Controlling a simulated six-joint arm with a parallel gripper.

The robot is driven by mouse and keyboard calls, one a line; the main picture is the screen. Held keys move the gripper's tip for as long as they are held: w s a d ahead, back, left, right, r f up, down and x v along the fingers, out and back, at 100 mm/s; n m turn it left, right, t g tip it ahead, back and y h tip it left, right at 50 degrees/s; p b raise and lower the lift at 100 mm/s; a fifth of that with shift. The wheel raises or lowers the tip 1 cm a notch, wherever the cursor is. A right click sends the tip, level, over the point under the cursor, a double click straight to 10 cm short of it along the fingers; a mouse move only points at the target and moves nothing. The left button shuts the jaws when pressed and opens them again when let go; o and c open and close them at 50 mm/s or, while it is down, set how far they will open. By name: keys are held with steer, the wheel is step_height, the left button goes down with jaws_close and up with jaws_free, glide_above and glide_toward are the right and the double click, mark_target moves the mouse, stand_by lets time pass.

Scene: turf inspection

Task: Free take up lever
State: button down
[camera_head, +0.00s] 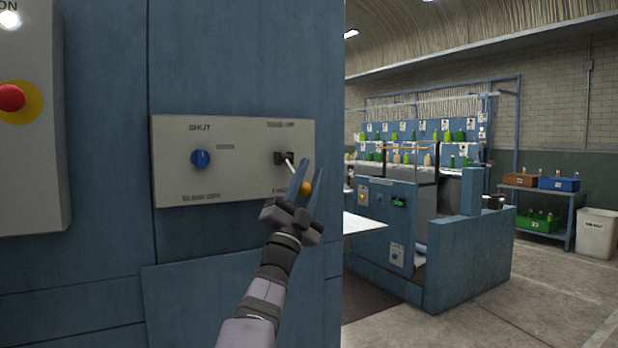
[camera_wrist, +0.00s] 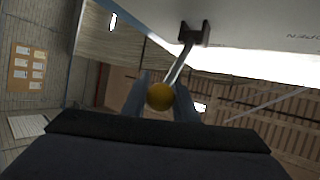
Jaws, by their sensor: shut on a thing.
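The take up lever is a thin metal rod (camera_head: 290,166) with a yellow ball knob (camera_head: 305,189), coming out of a dark slotted mount (camera_head: 280,158) on the right of a pale control plate (camera_head: 225,190). The lever slants down and to the right. My gripper (camera_head: 303,182) has its two blue fingers on either side of the knob and is shut on it. In the wrist view the yellow knob (camera_wrist: 160,96) sits between the fingers, with the rod (camera_wrist: 181,62) running up to its dark mount (camera_wrist: 194,33).
A blue rotary knob (camera_head: 200,159) is on the left of the plate. A grey box with a red emergency button (camera_head: 11,97) stands out at the far left. A blue workstation (camera_head: 470,258) and a shelf of crates (camera_head: 545,185) stand farther off at the right.

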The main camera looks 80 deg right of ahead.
steer(key=c, duration=1.4)
jaws_free()
steer(key=shift+d+f, duration=0.2)
steer(key=shift+f, duration=0.15)
steer(key=shift+c, duration=0.2)
steer(key=shift+r, duration=0.1)
steer(key=shift+a, duration=0.1)
steer(key=shift+a, duration=0.1)
steer(key=s+b+v, duration=0.1)
steer(key=b+v, duration=0.1)
steer(key=v, duration=0.5)
steer(key=shift+w, duration=0.5)
